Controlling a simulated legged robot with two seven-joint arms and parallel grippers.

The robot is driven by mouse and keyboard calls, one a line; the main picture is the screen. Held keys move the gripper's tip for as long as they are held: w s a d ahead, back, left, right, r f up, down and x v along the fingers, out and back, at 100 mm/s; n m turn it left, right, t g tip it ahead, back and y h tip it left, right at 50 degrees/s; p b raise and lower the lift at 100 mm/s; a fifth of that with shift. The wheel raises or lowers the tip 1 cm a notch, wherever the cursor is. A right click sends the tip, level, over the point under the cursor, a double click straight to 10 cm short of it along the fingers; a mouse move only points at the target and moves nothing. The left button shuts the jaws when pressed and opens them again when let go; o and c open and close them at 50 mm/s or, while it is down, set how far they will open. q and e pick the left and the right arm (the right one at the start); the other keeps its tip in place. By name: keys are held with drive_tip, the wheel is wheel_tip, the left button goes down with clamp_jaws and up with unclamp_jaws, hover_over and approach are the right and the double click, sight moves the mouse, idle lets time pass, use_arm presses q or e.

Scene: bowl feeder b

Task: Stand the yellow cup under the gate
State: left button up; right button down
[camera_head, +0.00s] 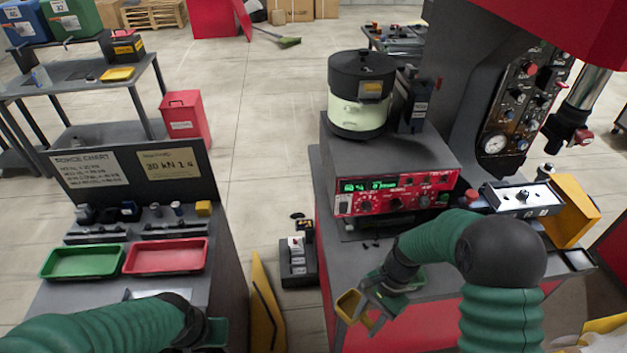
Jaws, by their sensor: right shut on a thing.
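The yellow cup (350,305) is in front of the red-faced bench, tilted, with its open mouth showing. My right gripper (369,307) is shut on it and holds it near the bench's front left edge. The bowl feeder (358,105), a pale drum with a black top, stands on the control box. A dark upright part with a label (414,112) stands at its right side; I cannot tell whether this is the gate. My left gripper (208,334) is low over the left bench, and its fingers are too hidden to read.
The control box (395,195) has a lit red front panel. A press with a gauge stands at the right. On the left bench lie a green tray (84,277) and a red tray (165,271). A dark rack (298,268) is between the benches.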

use_arm(q)
drive_tip(key=shift+s+r, duration=0.1)
drive_tip(key=shift+s, duration=0.15)
use_arm(e)
drive_tip(key=d+r+n+g+h, duration=0.1)
drive_tip(key=d+r+n+h, duration=0.2)
drive_tip(key=n, duration=0.7)
wheel_tip(320, 180, up, 4)
drive_tip(key=shift+w+d+f+n+g+h, duration=0.1)
drive_tip(key=shift+w+d+n+g+h, duration=0.25)
drive_tip(key=shift+d, duration=0.7)
use_arm(q)
drive_tip(key=shift+s, duration=0.15)
use_arm(e)
drive_tip(key=shift+s, duration=0.2)
